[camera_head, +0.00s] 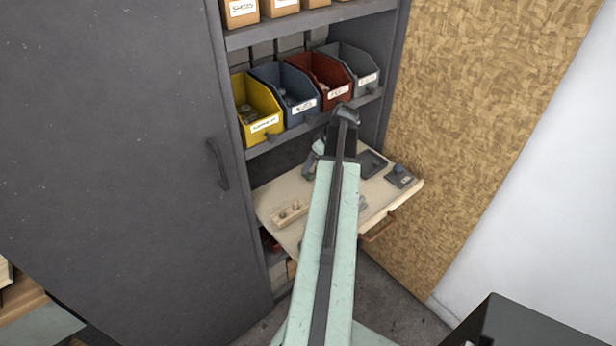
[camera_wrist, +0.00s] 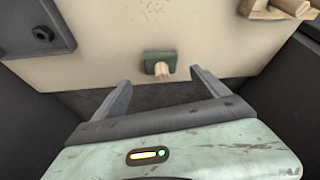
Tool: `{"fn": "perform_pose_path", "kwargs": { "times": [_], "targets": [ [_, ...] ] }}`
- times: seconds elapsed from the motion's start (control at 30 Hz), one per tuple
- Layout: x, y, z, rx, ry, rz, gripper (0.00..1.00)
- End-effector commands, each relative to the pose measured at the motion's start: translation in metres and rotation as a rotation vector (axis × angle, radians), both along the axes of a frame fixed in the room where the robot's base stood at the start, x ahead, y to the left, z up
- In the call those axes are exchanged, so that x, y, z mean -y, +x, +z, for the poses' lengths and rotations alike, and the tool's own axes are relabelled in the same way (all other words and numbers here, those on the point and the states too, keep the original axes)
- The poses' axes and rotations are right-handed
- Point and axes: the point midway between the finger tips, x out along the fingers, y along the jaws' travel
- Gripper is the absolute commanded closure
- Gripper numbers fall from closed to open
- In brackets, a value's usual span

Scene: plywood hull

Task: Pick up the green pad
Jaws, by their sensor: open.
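The green pad (camera_wrist: 160,60) shows in the wrist view as a small dark green block with a short wooden handle. It lies near the edge of the pale pull-out board (camera_wrist: 105,62). My gripper (camera_wrist: 160,78) is open, with one finger on each side of the handle's line in the picture. Nothing is between the fingers, and the pad appears just beyond them; I cannot tell the height gap. In the head view my arm covers the middle of the board (camera_head: 272,198), and I cannot make out the pad for certain there.
A wooden block with pegs (camera_head: 290,213) lies on the board's left. A dark plate with a knob (camera_head: 399,177) and a dark tray (camera_head: 371,163) lie on its right. Yellow (camera_head: 257,110), blue, red and grey bins stand on the shelf above. A grey cabinet door (camera_head: 120,150) is at left.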

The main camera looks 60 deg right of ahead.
Motion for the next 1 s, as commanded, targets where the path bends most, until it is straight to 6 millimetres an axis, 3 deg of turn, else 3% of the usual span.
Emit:
{"fn": "perform_pose_path", "kwargs": {
  "times": [0.13,0.4,0.63,0.8,0.9,1.0],
  "targets": [
    [0.0,0.004,-0.009,0.0,0.0,0.001,0.16],
    [0.0,0.022,-0.049,0.0,0.0,0.001,0.16],
    [0.0,0.023,-0.045,0.0,0.0,0.001,0.16],
    [0.0,0.023,-0.045,0.0,0.0,0.001,0.63],
    [0.0,0.023,-0.045,0.0,0.0,0.001,0.86],
    [0.0,0.023,-0.045,0.0,0.0,0.001,0.86]
  ]
}}
